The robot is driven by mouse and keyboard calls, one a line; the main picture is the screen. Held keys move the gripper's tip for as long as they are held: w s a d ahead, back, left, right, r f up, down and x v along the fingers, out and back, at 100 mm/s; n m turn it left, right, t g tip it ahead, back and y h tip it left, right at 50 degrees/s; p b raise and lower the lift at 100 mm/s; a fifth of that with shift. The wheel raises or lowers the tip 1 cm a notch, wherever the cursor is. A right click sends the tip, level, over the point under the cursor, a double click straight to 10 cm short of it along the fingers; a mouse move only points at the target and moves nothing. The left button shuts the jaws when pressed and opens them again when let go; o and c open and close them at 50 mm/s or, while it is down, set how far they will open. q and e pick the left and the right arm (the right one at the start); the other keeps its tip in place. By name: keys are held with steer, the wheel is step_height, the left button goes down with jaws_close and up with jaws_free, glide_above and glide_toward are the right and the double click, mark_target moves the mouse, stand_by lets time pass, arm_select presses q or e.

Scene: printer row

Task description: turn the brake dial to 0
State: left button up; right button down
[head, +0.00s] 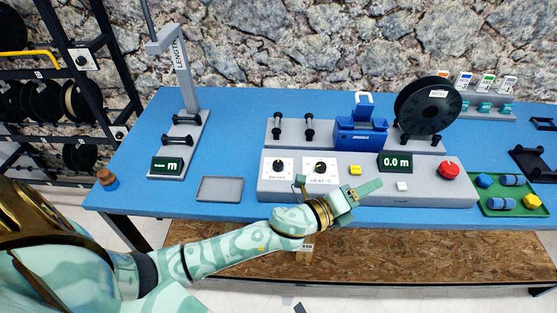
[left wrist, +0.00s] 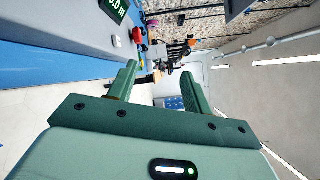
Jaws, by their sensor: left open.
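The brake dial (head: 278,167) is a black knob on a white square plate, at the left end of the grey control panel (head: 430,187) in the head view. Which mark it points to is too small to read. My left gripper (head: 372,187) is in front of the panel, right of the brake dial and apart from it, its fingers pointing right. In the left wrist view the two green fingers of this gripper (left wrist: 158,68) stand apart with nothing between them. The brake dial is not in the left wrist view. My right gripper is in neither view.
Beside the brake dial sits a similar heat dial (head: 320,167). Farther right are a yellow button (head: 355,170), a display reading 0.0 m (head: 396,162), a white button (head: 403,187) and a red knob (head: 448,169). A grey tray (head: 220,189) lies left of the panel.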

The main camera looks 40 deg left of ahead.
arm_select(q)
steer(key=d+r+m+g+h, duration=0.6)
steer(key=d+m+h, duration=0.15)
steer(key=m, duration=0.75)
step_height(320, 180, up, 2)
steer(key=m+g+y+b, duration=0.2)
steer(key=m+g+y, duration=0.8)
steer(key=m+y, duration=0.8)
glide_above(278, 163)
steer(key=m+h, duration=0.2)
step_height(278, 163, down, 15)
steer(key=b, duration=0.5)
steer(key=shift+b, duration=0.35)
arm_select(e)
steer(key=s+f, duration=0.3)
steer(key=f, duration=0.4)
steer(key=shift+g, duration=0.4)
arm_select(q)
steer(key=shift+r, duration=0.1)
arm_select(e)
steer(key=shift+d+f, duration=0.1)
